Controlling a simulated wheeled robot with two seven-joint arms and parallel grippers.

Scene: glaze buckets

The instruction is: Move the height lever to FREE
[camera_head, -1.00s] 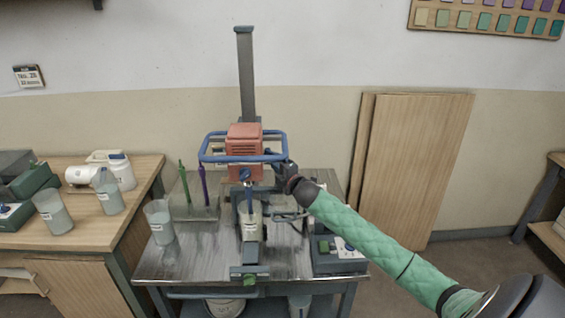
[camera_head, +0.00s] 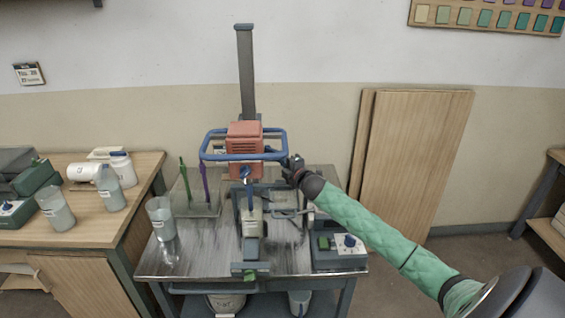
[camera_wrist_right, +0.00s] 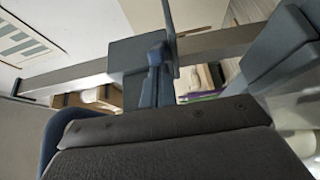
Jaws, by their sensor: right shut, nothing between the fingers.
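The mixer stand has a grey upright column (camera_head: 246,75), an orange-red motor head (camera_head: 244,145) and a blue loop handle (camera_head: 214,134) around the head. In the head view my right gripper (camera_head: 287,161) is at the right end of the loop, beside the head. It hides what is behind it, and I cannot make out the height lever or its marking there. In the right wrist view the shut fingers (camera_wrist_right: 157,60) are close to a blue-grey block (camera_wrist_right: 125,54) on the column (camera_wrist_right: 70,78). A thin grey bar (camera_wrist_right: 169,38) stands at the fingertips; I cannot tell if they touch.
A metal-topped bench (camera_head: 190,258) carries the stand, a clear beaker (camera_head: 160,217), a tray with green and purple sticks (camera_head: 204,185) and a control box (camera_head: 340,253). A wooden table (camera_head: 95,230) with containers is at left. Wood panels (camera_head: 415,160) lean on the wall.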

